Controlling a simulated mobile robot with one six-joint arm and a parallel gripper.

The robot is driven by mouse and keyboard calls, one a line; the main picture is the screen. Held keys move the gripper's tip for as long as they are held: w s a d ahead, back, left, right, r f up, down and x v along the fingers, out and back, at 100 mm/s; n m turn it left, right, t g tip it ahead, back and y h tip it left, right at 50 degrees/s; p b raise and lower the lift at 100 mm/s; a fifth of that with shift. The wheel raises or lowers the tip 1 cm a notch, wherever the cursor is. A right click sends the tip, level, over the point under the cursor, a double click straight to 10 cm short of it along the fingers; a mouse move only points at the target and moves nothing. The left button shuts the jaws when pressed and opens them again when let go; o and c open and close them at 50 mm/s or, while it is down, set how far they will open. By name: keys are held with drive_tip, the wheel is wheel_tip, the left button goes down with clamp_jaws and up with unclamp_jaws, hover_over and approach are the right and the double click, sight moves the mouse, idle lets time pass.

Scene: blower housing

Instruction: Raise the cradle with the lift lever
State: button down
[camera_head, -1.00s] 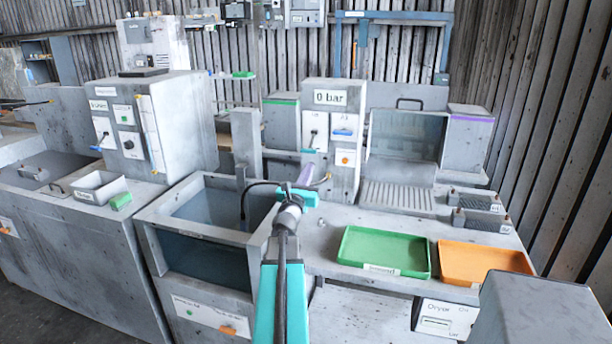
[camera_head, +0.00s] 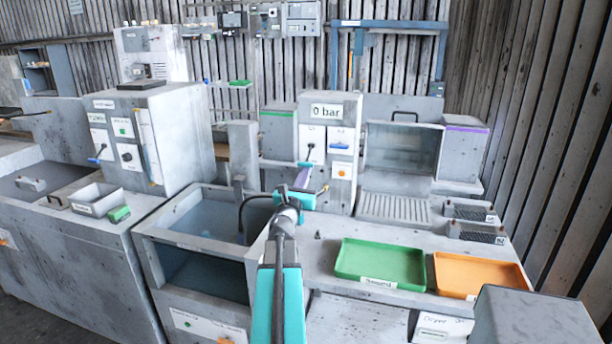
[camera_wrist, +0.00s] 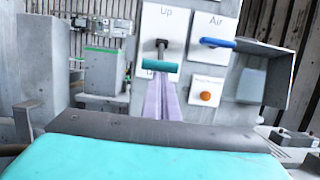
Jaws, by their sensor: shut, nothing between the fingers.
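The lift lever (camera_wrist: 156,65) is a dark stalk with a teal cross handle on the panel marked "Up" at the top. The stalk slopes down over the lower label, which is partly hidden. My gripper (camera_wrist: 161,86) has pale purple fingers, shut and empty. Their tips are just below the handle in the wrist view; I cannot tell whether they touch it. In the head view my gripper (camera_head: 303,178) points at the same panel. I cannot pick out the cradle.
A blue-handled lever (camera_wrist: 218,43) marked "Air" and an orange button (camera_wrist: 206,96) are right of the lift lever. An open tank (camera_head: 195,240) lies left of my arm. A green tray (camera_head: 380,284) and an orange tray (camera_head: 450,290) stand on the bench at right.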

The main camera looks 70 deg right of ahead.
drive_tip(key=shift+s+r+p, duration=0.15)
drive_tip(key=shift+r+p, duration=0.1)
drive_tip(key=shift+p, duration=0.3)
drive_tip(key=shift+w+a+y+p, duration=0.2)
drive_tip(key=shift+a+y+p, duration=0.1)
drive_tip(key=shift+p, duration=0.2)
